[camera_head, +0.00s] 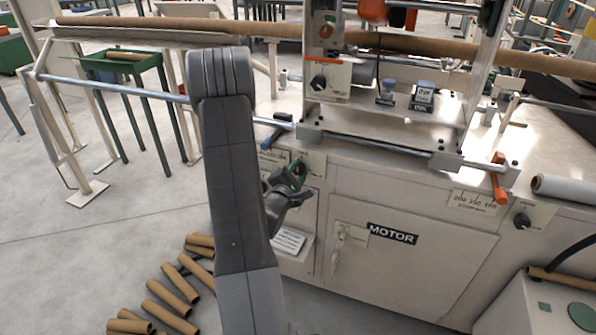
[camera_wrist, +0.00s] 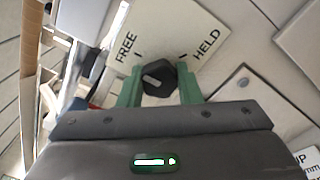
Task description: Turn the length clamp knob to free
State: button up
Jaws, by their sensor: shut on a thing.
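The length clamp knob (camera_wrist: 161,75) is a black, many-sided knob on a pale plate (camera_wrist: 190,28) printed FREE and HELD, each with a tick mark. A short light mark shows on the knob's face; I cannot tell surely which tick it belongs to. My gripper (camera_wrist: 158,84) has its green fingers on either side of the knob, shut on it. In the head view my gripper (camera_head: 297,174) is at the front of the machine cabinet, its green fingers against the panel left of the MOTOR door; the knob is mostly hidden there.
A blue-handled lever (camera_head: 277,131) sits just above my gripper, and an orange lever (camera_head: 499,178) is to the right. Another black knob (camera_head: 522,221) is at far right. The MOTOR door (camera_head: 400,262) has keys hanging. Brown tubes (camera_head: 172,298) lie on the floor.

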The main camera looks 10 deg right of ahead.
jog(key=o, duration=1)
jog(key=v, duration=1.4)
jog(key=shift+w+d, duration=0.1)
jog(key=x, duration=1.3)
jog(key=shift+w+d, duration=0.25)
jog(key=shift+w, duration=0.05)
jog(key=shift+a, duration=0.1)
